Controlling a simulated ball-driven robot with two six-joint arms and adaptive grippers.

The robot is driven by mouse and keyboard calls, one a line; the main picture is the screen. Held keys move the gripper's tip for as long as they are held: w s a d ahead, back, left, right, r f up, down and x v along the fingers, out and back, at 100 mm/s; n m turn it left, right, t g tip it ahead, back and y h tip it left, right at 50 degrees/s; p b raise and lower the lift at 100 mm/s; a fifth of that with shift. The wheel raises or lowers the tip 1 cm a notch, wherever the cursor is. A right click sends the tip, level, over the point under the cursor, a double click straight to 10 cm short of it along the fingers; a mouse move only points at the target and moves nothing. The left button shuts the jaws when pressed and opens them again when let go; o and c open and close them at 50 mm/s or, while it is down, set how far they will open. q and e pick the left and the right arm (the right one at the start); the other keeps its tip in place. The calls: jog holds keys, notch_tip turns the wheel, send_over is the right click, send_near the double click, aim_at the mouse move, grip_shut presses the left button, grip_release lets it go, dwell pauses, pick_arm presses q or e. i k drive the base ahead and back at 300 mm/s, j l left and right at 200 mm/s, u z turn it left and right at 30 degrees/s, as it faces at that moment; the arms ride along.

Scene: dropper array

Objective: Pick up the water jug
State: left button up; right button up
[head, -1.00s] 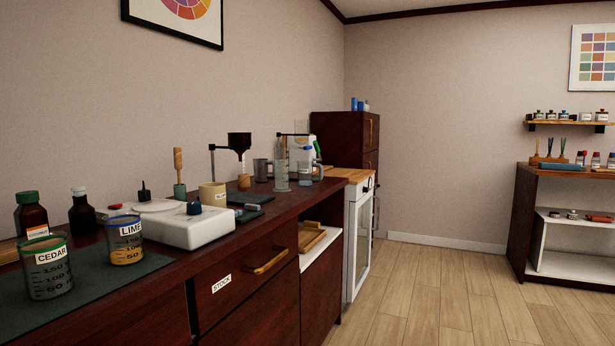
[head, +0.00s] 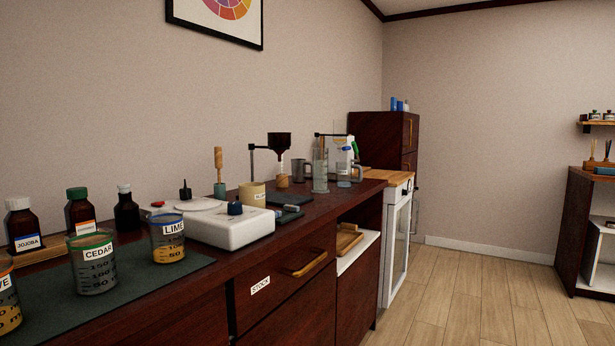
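No thing in view is plainly marked as the water jug. Toward the far end of the dark wood counter (head: 290,235), a grey cup-like vessel with a handle (head: 300,171) stands upright. In front of it to the right stands a tall clear cylinder (head: 320,172). Right of that, a clear vessel with a blue tint (head: 344,170) stands near a white spray-type bottle; these overlap, so their shapes are hard to tell apart. Neither of my grippers is in view.
Labelled beakers, CEDAR (head: 93,264) and LIME (head: 167,240), stand on a dark mat at the near left, with brown bottles behind. A white device (head: 232,228) sits mid-counter. The wooden floor (head: 460,300) to the right is clear. A shelf unit (head: 590,230) stands far right.

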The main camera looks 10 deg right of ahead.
aim_at(343, 169)
jog(key=i+l+u, duration=0.5)
jog(key=l, duration=0.15)
jog(key=i+l+u, duration=0.25)
jog(key=l, duration=0.15)
jog(key=k+j, duration=0.05)
